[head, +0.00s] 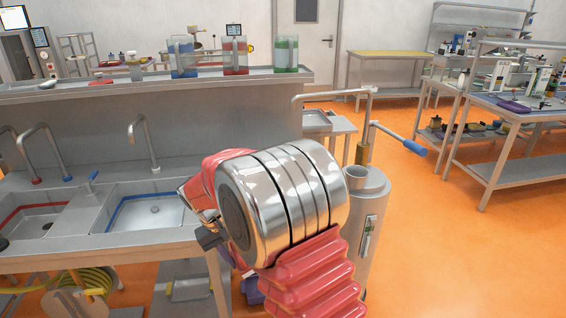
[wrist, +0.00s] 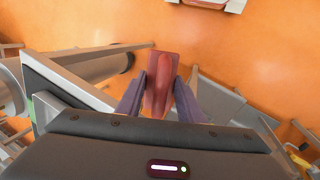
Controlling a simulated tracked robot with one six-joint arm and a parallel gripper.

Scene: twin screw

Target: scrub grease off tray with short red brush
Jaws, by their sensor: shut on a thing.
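In the wrist view my gripper (wrist: 158,98) is shut on a short red brush (wrist: 163,72). The brush lies between the two grey-purple fingers and its reddish-brown rectangular end points away from the wrist. It hangs over orange floor, apart from any surface that I can make out. In the head view my own red and chrome arm hides the brush and most of the gripper. I cannot pick out a greasy tray with certainty in either view, and no grease shows.
A steel counter holds a red-edged sink (head: 38,222) and a blue-edged sink (head: 142,208) with taps. Coloured jugs, including a green one (head: 286,54), stand on the shelf behind. A grey cylinder stand (head: 366,230) is right of my arm. Orange floor (head: 470,260) is clear at right.

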